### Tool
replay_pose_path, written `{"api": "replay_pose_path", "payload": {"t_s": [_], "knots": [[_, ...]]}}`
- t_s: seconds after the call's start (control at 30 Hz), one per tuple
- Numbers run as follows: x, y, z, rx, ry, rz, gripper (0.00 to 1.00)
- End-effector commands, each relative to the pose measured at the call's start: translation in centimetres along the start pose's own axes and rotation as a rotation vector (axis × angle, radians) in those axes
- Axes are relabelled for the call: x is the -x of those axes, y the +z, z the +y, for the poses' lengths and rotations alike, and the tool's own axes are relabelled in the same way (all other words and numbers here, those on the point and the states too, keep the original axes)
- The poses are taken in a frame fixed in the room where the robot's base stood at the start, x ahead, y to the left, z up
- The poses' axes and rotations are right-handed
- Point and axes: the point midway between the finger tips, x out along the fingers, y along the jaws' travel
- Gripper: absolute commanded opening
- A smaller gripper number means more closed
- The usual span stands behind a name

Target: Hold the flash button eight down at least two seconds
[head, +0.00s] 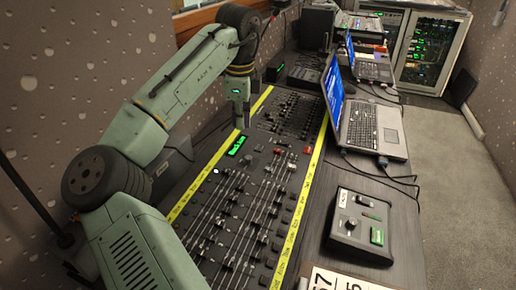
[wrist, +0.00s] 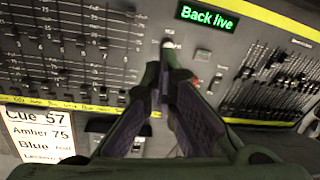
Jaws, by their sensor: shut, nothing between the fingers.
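The lighting desk (head: 262,125) has rows of faders and small dark buttons, framed by yellow label strips. I cannot tell which one is flash button eight, as the labels are too small to read. My gripper (head: 240,123) is shut and empty over the desk, near the green display (head: 237,146). In the wrist view my gripper's fingertips (wrist: 166,62) are together just below a pale round knob (wrist: 167,43). I cannot tell if they touch anything. Faders (wrist: 75,45) stand to the left and more (wrist: 270,80) to the right.
An open laptop (head: 372,127) stands right of the desk. A small black control box (head: 362,225) is on the table in front of it. A cue card (head: 345,283) lies at the near edge; it reads "Cue 57" in the wrist view (wrist: 38,135). Cables run between laptop and box.

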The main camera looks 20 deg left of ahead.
Motion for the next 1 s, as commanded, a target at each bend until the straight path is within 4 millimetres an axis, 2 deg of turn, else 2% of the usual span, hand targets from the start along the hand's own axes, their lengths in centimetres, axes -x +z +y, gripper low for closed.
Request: {"api": "replay_pose_path", "payload": {"t_s": [0.03,0.1,0.3,0.4,0.5,0.6,0.7,1.0], "knots": [[-0.7,-2.2,-1.5,0.089,-0.04,0.034,0.0],[-1.7,-5.1,-3.7,0.268,-0.105,0.091,0.0],[-3.7,-14.5,-9.4,0.841,-0.215,0.359,0.0],[-4.3,-18.9,-11.3,1.115,-0.204,0.516,0.0],[-4.5,-22.4,-12.6,1.343,-0.164,0.653,0.0],[-4.6,-24.8,-13.3,1.505,-0.116,0.753,0.0],[-4.7,-26.1,-13.7,1.605,-0.079,0.815,0.0],[-4.7,-26.7,-14.0,1.668,-0.055,0.851,0.0]]}}
